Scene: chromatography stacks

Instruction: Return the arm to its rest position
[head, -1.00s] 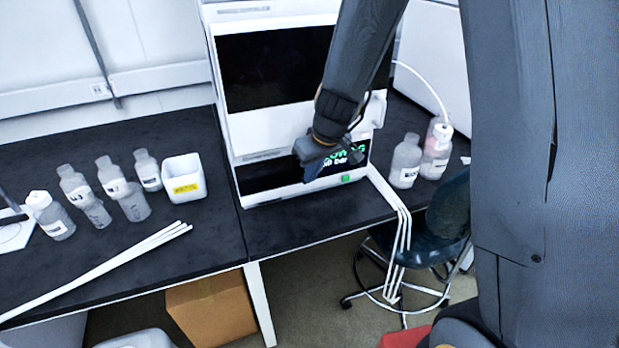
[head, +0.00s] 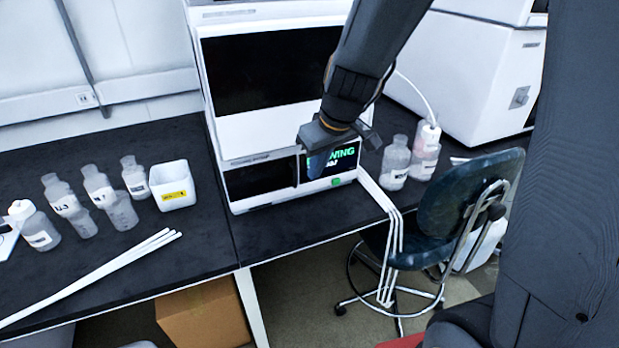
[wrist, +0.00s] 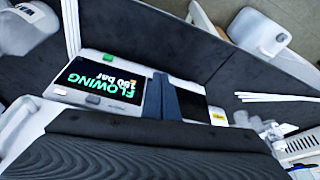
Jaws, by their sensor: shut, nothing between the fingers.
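My gripper (head: 318,168) hangs from my dark arm in front of the lower part of a white instrument stack (head: 272,126) in the head view. Its fingers are shut and hold nothing. They partly cover the stack's lower dark panel. The lit display (head: 344,156) with green letters is just right of the gripper. In the wrist view, my gripper's blue finger (wrist: 153,97) lies in front of the stack, and the display (wrist: 105,78) reads "FLOWING" and what looks like "180 bar", upside down. I cannot tell the gap between gripper and stack.
Several bottles (head: 100,190) and a white bin (head: 172,186) stand left on the black bench. White tubes (head: 125,262) lie in front of them. Two bottles (head: 396,163) stand right of the stack. A chair (head: 462,200) is at the bench's front right.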

